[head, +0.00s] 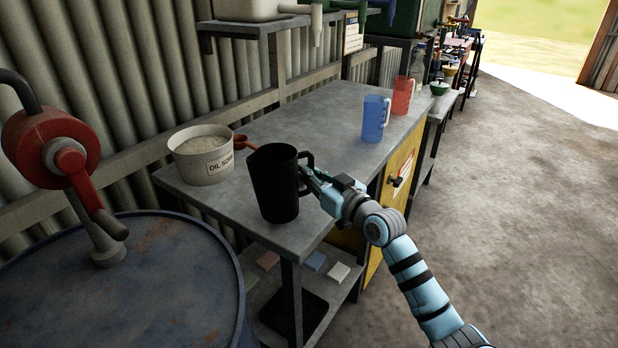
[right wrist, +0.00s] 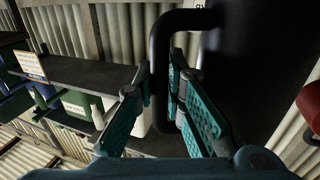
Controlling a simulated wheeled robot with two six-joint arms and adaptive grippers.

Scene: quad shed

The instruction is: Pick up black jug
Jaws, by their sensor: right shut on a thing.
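The black jug (head: 272,186) is upright at the near end of the grey workbench (head: 300,105), its handle toward the right. From the head view I cannot tell whether its base touches the bench top. My right gripper (head: 312,178) reaches in from the right and is shut on the jug's handle. In the right wrist view, the two teal fingers (right wrist: 166,112) sit on either side of the black handle (right wrist: 163,75), with the jug's dark body (right wrist: 245,70) to the right. My left gripper is not in view.
An oil sorbent tub (head: 203,165) with a red scoop (head: 241,142) stands left of the jug. A blue jug (head: 375,120) and a red jug (head: 402,95) stand farther along the bench. A blue drum (head: 170,280) with a red pump (head: 52,145) is at near left. Concrete floor is clear at right.

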